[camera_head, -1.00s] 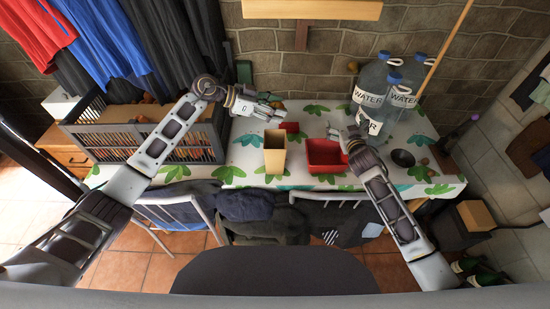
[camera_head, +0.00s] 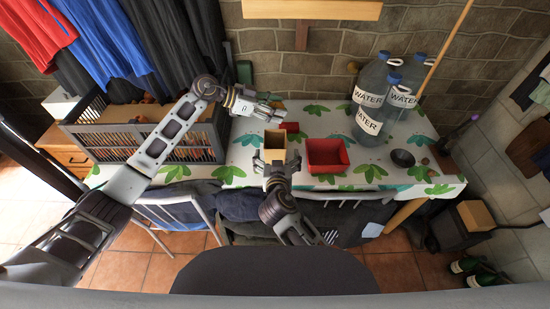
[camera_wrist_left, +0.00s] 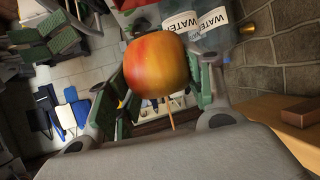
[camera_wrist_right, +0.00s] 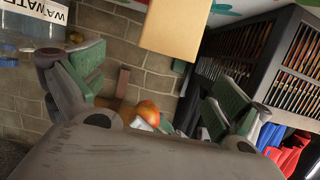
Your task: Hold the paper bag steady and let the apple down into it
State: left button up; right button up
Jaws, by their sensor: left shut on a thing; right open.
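The tan paper bag (camera_head: 275,140) stands upright on the table, its open top facing up. My right gripper (camera_head: 277,163) is open at the bag's near side, one finger toward each side. I cannot tell whether they touch it. In the right wrist view the bag (camera_wrist_right: 175,28) shows at the top, between the open fingers. My left gripper (camera_head: 272,103) is above and behind the bag. In the left wrist view it is shut on the red-yellow apple (camera_wrist_left: 157,65). The apple (camera_wrist_right: 148,112) also shows small in the right wrist view. The bag's inside is mostly hidden.
Large water bottles (camera_head: 369,122) and a dark bowl (camera_head: 402,158) are further right. A grey crate (camera_head: 100,153) is at the left.

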jog(key=shift+s+a, duration=0.3)
jog(key=shift+w+f, duration=0.1)
jog(key=shift+w, duration=0.1)
send_near(275, 134)
jog(key=shift+x, duration=2.45)
jog(key=c, duration=1.1)
pick_arm(q)
jog(key=shift+f, duration=0.2)
jog(key=shift+w+f, duration=0.2)
jog(key=shift+f, duration=0.95)
